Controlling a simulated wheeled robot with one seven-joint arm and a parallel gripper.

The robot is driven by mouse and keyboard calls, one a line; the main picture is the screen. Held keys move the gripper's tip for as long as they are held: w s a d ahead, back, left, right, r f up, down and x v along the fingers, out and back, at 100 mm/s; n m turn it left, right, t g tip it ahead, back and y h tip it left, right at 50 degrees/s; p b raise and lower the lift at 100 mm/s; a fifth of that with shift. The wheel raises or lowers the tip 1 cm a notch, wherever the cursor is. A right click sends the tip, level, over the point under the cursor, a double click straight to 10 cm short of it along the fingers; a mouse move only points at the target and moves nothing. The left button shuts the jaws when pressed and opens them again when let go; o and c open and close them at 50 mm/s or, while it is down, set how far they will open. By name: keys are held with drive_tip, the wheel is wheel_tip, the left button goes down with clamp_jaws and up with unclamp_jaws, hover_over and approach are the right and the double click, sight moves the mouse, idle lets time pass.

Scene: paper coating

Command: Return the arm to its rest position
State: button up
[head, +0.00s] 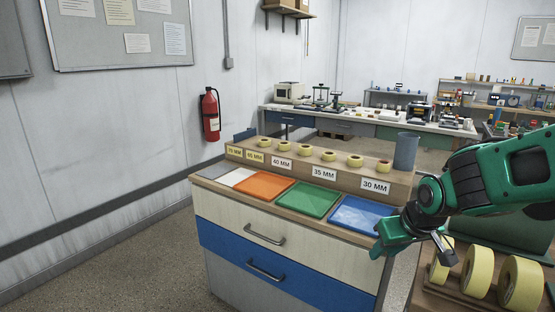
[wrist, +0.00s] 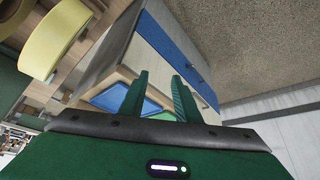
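My green arm reaches in from the right edge of the head view. My gripper (head: 378,250) hangs near the right front corner of the drawer cabinet (head: 262,218), beside the blue tray (head: 361,214). In the head view its fingers are hard to make out. In the wrist view my gripper (wrist: 160,76) shows two green fingers spread apart, with nothing held between them. The cabinet and part of the blue tray (wrist: 112,97) show beyond the fingers.
Large yellow tape rolls (head: 477,272) stand on a wooden rack at the lower right, under my arm. A green tray (head: 303,199), an orange tray (head: 263,186) and a grey cup (head: 405,151) are on the cabinet. Floor (head: 130,262) is clear at left.

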drive_tip(key=s+d+m+g, duration=0.2)
drive_tip(key=s+d, duration=0.2)
drive_tip(key=s, duration=0.4)
drive_tip(key=s+d+m+g, duration=0.2)
drive_tip(key=s+d, duration=0.3)
drive_tip(key=s, duration=0.4)
drive_tip(key=s+d+r+m+g, duration=0.1)
drive_tip(key=s+d+m, duration=0.3)
drive_tip(key=s, duration=0.5)
drive_tip(key=shift+d+g+h, duration=0.3)
drive_tip(key=shift+d+g, duration=0.2)
drive_tip(key=shift+d, duration=0.25)
drive_tip(key=shift+s+d, duration=0.1)
